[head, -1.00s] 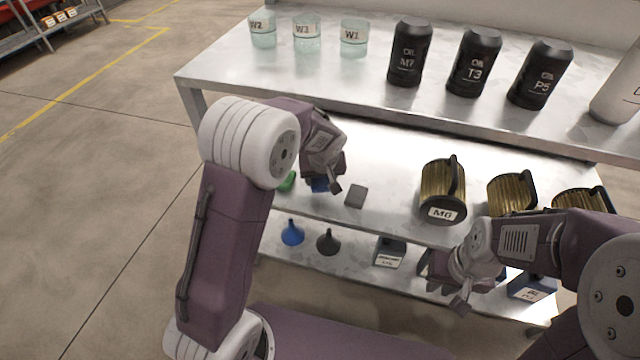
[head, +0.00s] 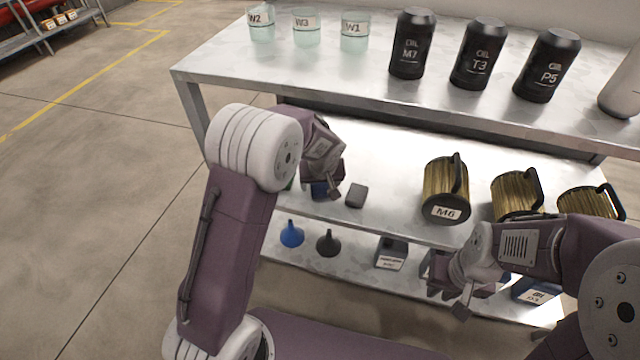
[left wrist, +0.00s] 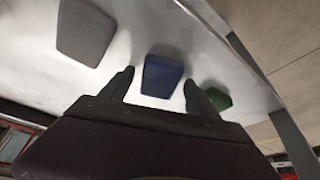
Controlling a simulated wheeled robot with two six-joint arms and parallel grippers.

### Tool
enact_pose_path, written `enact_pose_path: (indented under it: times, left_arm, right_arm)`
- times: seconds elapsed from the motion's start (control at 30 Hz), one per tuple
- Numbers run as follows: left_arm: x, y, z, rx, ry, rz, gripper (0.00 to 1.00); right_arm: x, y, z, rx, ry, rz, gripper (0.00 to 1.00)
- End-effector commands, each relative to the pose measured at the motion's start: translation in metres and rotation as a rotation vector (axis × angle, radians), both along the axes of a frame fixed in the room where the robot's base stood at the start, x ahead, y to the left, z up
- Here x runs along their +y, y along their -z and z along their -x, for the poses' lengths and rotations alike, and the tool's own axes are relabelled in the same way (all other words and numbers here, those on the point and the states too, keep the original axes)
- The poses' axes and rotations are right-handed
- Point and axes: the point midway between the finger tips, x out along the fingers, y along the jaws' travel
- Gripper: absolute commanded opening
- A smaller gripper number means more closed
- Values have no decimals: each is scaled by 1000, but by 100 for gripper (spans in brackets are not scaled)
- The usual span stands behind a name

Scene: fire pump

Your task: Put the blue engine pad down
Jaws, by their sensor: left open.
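The blue engine pad (head: 319,190) lies on the middle shelf, partly hidden by my left gripper in the head view. In the left wrist view the blue pad (left wrist: 162,76) sits between the two fingertips of my left gripper (left wrist: 158,88), with a gap showing on each side. That gripper is open. A grey pad (left wrist: 85,30) and a green pad (left wrist: 217,98) lie on either side of the blue one. The grey pad (head: 356,195) also shows in the head view. My right gripper (head: 452,298) hangs in front of the lower shelf; its jaw opening is unclear.
Several gold filters (head: 446,185) with black handles stand to the right on the middle shelf (head: 392,222). Black oil bottles (head: 412,45) and glass jars (head: 262,26) stand on the top shelf. Blue (head: 291,234) and black (head: 328,243) funnels stand on the bottom shelf.

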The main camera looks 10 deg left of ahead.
Motion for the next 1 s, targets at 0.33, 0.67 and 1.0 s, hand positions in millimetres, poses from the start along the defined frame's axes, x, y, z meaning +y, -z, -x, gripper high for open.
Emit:
enact_pose_path:
  times: [0.33, 0.67, 1.0]
  left_arm:
    - [-8, -63, 19, -3, 1, 1, 71]
    - [-16, -113, 42, -1, 1, 0, 71]
    - [9, -95, 108, 122, 105, 11, 71]
  right_arm:
    - [0, -35, 0, 0, 0, 0, 20]
    - [0, -56, 0, 0, 0, 0, 20]
    - [0, -56, 0, 0, 0, 0, 20]
